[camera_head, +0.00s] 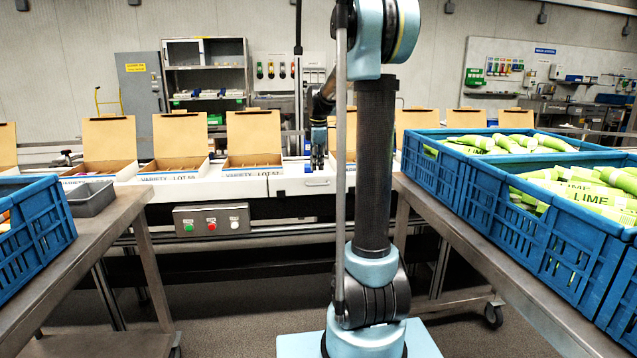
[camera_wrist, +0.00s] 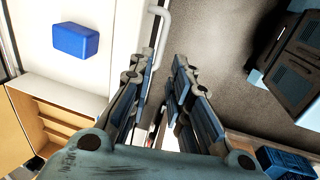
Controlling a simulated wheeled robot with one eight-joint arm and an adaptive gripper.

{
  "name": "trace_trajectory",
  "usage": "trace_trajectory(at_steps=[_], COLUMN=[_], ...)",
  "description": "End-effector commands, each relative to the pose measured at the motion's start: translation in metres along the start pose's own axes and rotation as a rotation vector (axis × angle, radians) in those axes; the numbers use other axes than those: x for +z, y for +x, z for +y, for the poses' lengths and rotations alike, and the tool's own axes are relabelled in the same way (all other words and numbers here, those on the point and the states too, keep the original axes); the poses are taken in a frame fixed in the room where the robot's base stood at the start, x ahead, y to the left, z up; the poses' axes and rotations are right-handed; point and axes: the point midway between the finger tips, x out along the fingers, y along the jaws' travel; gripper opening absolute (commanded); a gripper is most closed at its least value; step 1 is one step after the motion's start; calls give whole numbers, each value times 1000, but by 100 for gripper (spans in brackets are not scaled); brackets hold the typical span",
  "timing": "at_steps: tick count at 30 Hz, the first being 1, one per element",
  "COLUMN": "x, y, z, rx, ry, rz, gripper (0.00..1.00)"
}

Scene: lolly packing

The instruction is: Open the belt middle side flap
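The belt's middle side flap appears to be the white front panel (camera_head: 290,187) on the belt line, upright and flush with its neighbours. A small pale handle (camera_head: 318,182) is on it; in the wrist view the handle (camera_wrist: 163,32) is a curved bar along the white edge. My gripper (camera_head: 319,163) points down at the belt's front edge, just above the handle. In the wrist view my gripper (camera_wrist: 166,62) is open, with a gap between its fingers and the handle just beyond the fingertips. I cannot tell whether they touch.
A blue block (camera_wrist: 76,40) lies on the white belt top. Open cardboard boxes (camera_head: 253,140) line the belt. A button panel (camera_head: 212,219) hangs below. Blue crates (camera_head: 505,207) of lime packets stand on the right table; another blue crate (camera_head: 38,228) is left.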

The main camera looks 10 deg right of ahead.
Motion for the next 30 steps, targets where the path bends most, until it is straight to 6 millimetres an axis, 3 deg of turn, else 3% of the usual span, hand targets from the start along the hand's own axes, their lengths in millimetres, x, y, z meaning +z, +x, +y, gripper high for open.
trace_trajectory(at_steps=[6,13,27,30], x=[0,0,0,0], y=[39,68,78,78], z=[0,0,0,0], rx=[0,0,0,0], ry=[0,0,0,0], rz=[0,0,0,0], gripper=[18,18,18,0])
